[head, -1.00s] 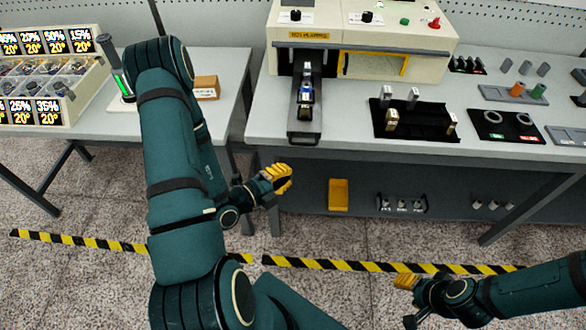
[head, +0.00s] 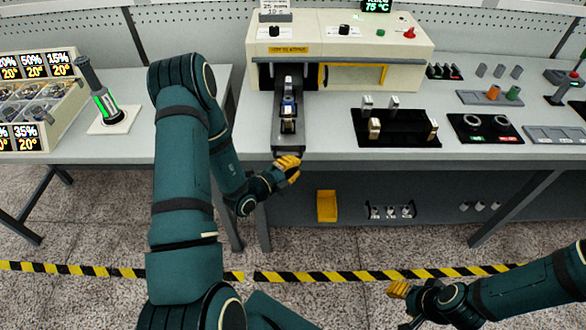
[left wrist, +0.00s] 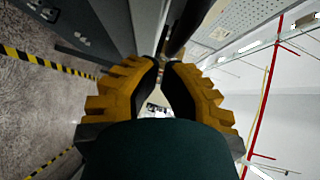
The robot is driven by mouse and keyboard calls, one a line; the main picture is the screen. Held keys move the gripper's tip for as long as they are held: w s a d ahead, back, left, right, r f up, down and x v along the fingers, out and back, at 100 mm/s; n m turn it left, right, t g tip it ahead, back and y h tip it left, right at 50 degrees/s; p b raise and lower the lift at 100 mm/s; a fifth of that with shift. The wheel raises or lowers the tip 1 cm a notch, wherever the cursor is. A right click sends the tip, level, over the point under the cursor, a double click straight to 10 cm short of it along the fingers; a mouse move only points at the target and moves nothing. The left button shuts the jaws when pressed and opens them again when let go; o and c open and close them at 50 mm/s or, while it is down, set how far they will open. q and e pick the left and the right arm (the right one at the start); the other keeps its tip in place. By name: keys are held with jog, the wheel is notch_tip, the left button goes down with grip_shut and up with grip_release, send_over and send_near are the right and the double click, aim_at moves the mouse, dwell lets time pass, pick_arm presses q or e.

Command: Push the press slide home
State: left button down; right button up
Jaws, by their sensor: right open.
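The press slide (head: 279,128) is a long dark tray sticking out toward me from the opening of the cream press (head: 440,46). It carries a small dark, white and blue part (head: 288,108) along its middle. My left gripper (head: 290,166) is at the slide's front end, just below its front edge; I cannot tell whether they touch. Its yellow fingers look brought together and hold nothing that I can see. The fingers also show in the left wrist view (left wrist: 164,66). My right gripper (head: 398,289) is open, low over the floor at the lower right, away from the bench.
Right of the slide, a black tray (head: 400,140) holds several metal pieces. A black panel with two rings (head: 485,140) lies further right. A green-lit cylinder (head: 104,104) stands on the left table. A yellow bin (head: 327,206) is under the bench.

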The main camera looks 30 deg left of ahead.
pick_arm(q)
jog(key=w+a, duration=0.1)
jog(key=w, duration=0.1)
jog(key=w+a, duration=0.1)
jog(key=shift+w+a, duration=0.15)
jog(key=shift+w, duration=0.2)
jog(key=shift+s, duration=0.1)
